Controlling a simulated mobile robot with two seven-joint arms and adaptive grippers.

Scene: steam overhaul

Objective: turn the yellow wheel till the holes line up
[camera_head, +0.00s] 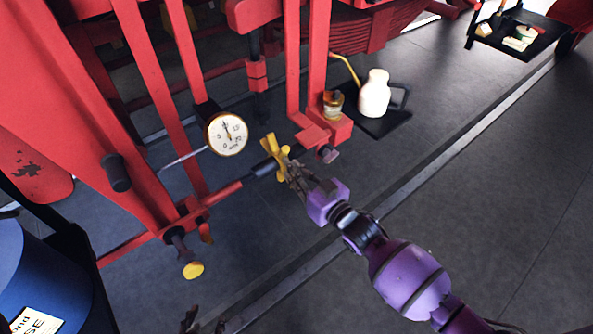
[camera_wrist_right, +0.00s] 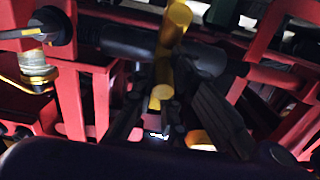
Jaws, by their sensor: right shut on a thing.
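The yellow wheel (camera_head: 268,143) sits at the end of a dark shaft on the red frame, near the middle of the head view. My right gripper (camera_head: 291,172) is shut on the yellow wheel. In the right wrist view, the wheel's yellow arm (camera_wrist_right: 175,25) rises above the fingers, and a yellow part shows between the dark fingers of the right gripper (camera_wrist_right: 168,100). The holes cannot be made out. My left gripper (camera_head: 204,321) shows only its dark fingertips at the bottom edge of the head view, apart and with nothing seen between them.
A white dial gauge (camera_head: 227,134) stands left of the wheel. A yellow knob (camera_head: 193,270) hangs lower left. A brass-coloured cup (camera_head: 333,103) and a white can (camera_head: 374,95) stand to the right. A blue drum (camera_head: 40,275) fills the lower left.

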